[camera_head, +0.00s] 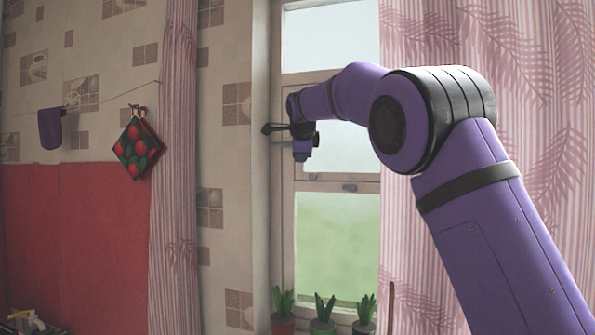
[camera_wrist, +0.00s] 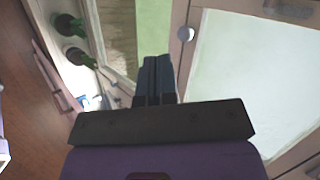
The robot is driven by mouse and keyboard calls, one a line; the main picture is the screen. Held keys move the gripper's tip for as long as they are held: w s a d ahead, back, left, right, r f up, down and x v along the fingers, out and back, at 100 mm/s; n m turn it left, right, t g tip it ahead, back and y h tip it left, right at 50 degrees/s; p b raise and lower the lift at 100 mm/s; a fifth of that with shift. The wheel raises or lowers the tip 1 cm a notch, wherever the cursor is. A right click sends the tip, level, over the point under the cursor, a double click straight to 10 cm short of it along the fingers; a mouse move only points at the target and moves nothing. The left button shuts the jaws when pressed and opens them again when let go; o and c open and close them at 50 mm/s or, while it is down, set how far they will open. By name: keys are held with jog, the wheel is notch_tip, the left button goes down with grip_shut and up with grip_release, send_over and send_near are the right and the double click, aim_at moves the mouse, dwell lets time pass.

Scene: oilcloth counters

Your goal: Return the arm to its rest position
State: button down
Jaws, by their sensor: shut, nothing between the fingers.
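My purple arm reaches up from the lower right in the head view and bends back toward the window. No object is held.
A window (camera_head: 338,240) with a pale frame stands behind the arm. Potted plants (camera_head: 322,318) stand on the sill below. Pink curtains (camera_head: 173,200) hang at both sides.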

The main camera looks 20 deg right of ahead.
jog(key=s+d+f+n+g+y, duration=0.1)
jog(key=s+d+f+n, duration=0.15)
jog(key=s, duration=0.65)
jog(key=s+d+f+n, duration=0.1)
jog(key=s+d+n, duration=0.25)
jog(key=s, duration=0.45)
jog(key=s+d+f+n+g+y, duration=0.1)
jog(key=s+d+n, duration=0.15)
jog(key=s, duration=0.65)
jog(key=s+a+f+n+g, duration=0.1)
jog(key=s+f+n, duration=0.5)
jog(key=s+f, duration=0.3)
jog(key=s+a+f+n+g, duration=0.1)
jog(key=s+f+n, duration=0.5)
jog(key=s, duration=1.2)
notch_tip(320, 180, down, 3)
jog(key=shift+s+a+r, duration=0.1)
jog(key=shift+s+a, duration=0.1)
jog(key=shift+a, duration=0.05)
